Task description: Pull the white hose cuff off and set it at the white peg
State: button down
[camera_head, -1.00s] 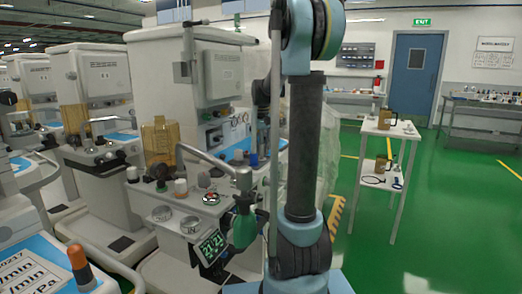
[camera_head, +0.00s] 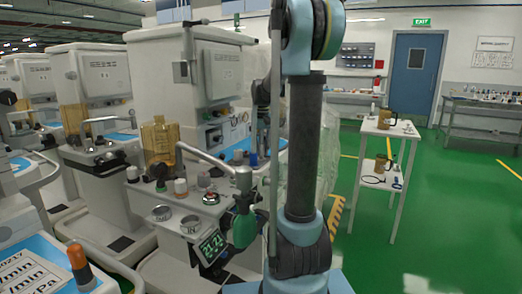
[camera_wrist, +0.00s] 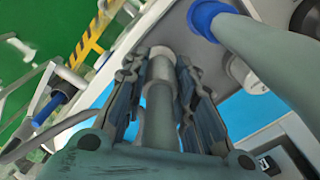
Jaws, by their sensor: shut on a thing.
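In the wrist view, my gripper (camera_wrist: 161,75) is shut on a pale, whitish cylindrical piece, the white hose cuff (camera_wrist: 160,68), which sits between its two dark fingers. The cuff's far end is near the machine's light edge, and I cannot tell whether it touches a port there. Beside it on the right is a white round fitting (camera_wrist: 238,70). In the head view my gripper and the cuff are hidden behind my arm. I cannot make out the white peg for certain.
A blue cuff (camera_wrist: 204,17) on a pale green hose (camera_wrist: 262,55) lies close to the right of my fingers. The anaesthesia machine (camera_head: 160,75) stands left of my arm. A white trolley (camera_head: 376,131) with brown jugs stands at the right, with open green floor around it.

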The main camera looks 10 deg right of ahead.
jog(key=shift+f, duration=0.9)
jog(key=c, duration=1.2)
grip_release()
jog(key=shift+c, duration=0.2)
notch_tip(320, 180, up, 12)
jog(key=shift+f, duration=0.1)
